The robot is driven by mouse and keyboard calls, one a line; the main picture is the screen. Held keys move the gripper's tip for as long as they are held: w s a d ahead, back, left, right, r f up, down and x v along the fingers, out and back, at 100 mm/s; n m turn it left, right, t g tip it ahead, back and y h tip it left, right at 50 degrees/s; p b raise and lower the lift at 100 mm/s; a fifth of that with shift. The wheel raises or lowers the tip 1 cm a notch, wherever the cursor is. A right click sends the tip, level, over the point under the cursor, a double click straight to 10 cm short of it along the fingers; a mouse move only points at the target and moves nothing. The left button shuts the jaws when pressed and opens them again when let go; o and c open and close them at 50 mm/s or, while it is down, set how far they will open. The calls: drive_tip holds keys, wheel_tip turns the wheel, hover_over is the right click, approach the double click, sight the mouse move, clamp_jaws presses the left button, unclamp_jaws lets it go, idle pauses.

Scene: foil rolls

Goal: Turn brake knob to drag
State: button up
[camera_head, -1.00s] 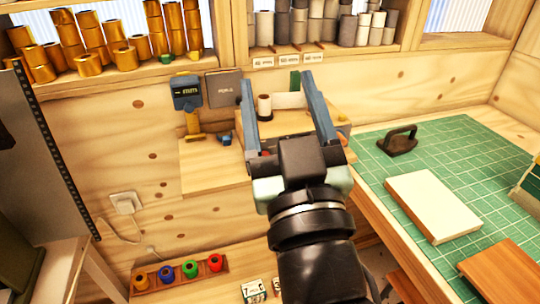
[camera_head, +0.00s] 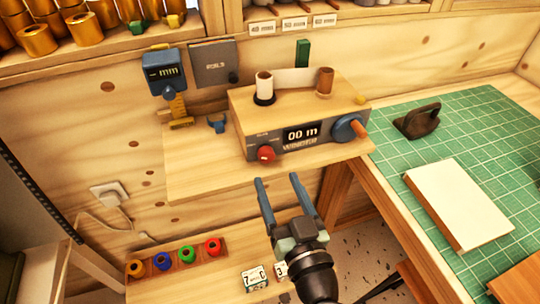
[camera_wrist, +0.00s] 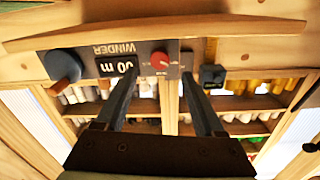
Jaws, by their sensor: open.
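The winder (camera_head: 295,117) is a wooden-topped box on a wall shelf, with a grey front panel and a display reading "00 m". A red knob (camera_head: 266,153) sits at the left of this panel; its small labels and setting are too small to read. My gripper (camera_head: 278,179) is open and empty, in front of and below the winder, apart from the knob. In the wrist view the panel appears upside down, and the red knob (camera_wrist: 160,61) shows between my two fingers, beyond their tips.
A blue crank (camera_head: 347,128) with an orange handle is at the panel's right. Two spools (camera_head: 264,86) (camera_head: 325,82) stand on the winder with a pale strip between them. A blue mm gauge (camera_head: 164,72) hangs at left. A green cutting mat (camera_head: 465,150) lies right.

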sight(268, 158)
drive_tip(key=p+x, duration=0.1)
drive_tip(key=x, duration=0.5)
clamp_jaws()
idle(0.3)
